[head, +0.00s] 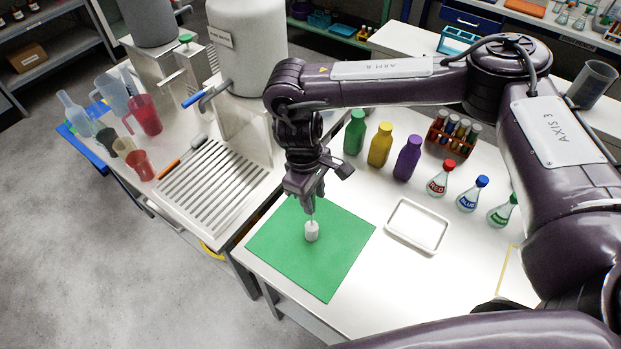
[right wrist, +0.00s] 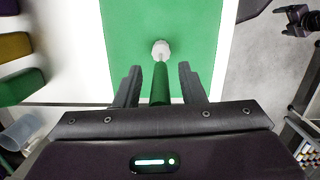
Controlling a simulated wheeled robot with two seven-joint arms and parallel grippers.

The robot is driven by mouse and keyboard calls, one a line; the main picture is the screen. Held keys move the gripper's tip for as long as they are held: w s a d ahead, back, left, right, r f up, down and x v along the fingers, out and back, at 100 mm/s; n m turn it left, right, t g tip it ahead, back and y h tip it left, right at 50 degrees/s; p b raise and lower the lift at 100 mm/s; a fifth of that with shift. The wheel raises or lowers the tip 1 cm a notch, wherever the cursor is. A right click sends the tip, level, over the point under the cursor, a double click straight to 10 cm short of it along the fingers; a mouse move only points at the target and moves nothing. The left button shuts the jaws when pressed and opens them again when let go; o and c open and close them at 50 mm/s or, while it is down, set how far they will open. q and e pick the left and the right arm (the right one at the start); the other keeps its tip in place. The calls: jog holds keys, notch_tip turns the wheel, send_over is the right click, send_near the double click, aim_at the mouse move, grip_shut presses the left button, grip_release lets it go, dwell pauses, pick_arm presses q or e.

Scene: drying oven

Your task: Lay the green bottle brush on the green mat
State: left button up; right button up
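The green mat (head: 345,262) lies on the white table. The green bottle brush has a white head (head: 311,232), which appears low over or on the mat, with a thin stem running up to my right gripper (head: 310,198). In the right wrist view, its green handle (right wrist: 160,84) lies between the two fingers of my right gripper (right wrist: 160,75). Gaps show on both sides of the handle, so the fingers are open around it. I cannot tell whether the brush touches the mat. A small dark gripper, apparently my left one (right wrist: 298,20), shows at the wrist view's top right; its opening is unclear.
Green (head: 355,133), yellow (head: 379,146) and purple (head: 407,158) bottles stand behind the mat. A white tray (head: 416,227) lies to its right. Labelled flasks (head: 440,180) and a tube rack (head: 453,136) stand farther right. A slotted drainer (head: 215,188) with another brush is left.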

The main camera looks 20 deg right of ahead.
notch_tip(320, 180, up, 12)
jog(key=w+a+b, duration=0.1)
jog(key=shift+w+f, duration=0.15)
jog(key=shift+f, duration=0.1)
jog(key=shift+a, duration=0.1)
dwell(0.4)
